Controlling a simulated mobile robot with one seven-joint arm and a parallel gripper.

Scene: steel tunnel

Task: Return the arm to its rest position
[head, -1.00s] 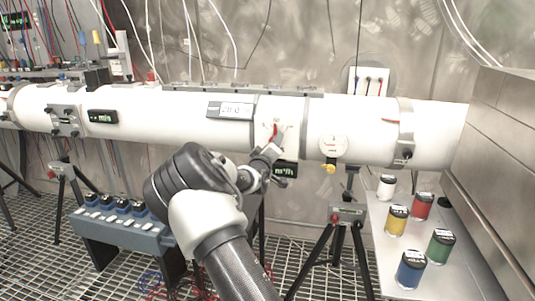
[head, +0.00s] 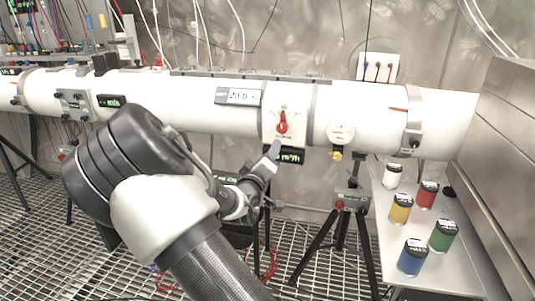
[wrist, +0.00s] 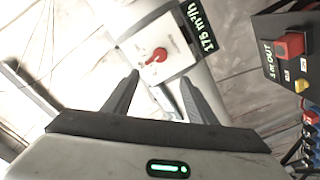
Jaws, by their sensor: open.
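My arm reaches up from the bottom of the head view, and my gripper (head: 272,160) is in front of and just below the white pipe (head: 380,105). In the wrist view my gripper (wrist: 155,95) has its two dark fingers spread apart with nothing between them. A red knob (head: 282,122) on a white plate sits on the pipe, above my gripper and apart from it. The red knob also shows beyond the fingers in the wrist view (wrist: 157,55). A dark display (wrist: 200,28) beside it reads 175 m³/h.
A tripod (head: 345,205) supports the pipe right of my gripper. A metal table (head: 450,275) at right holds several jars, among them a blue one (head: 412,257). A steel wall (head: 510,130) bounds the right.

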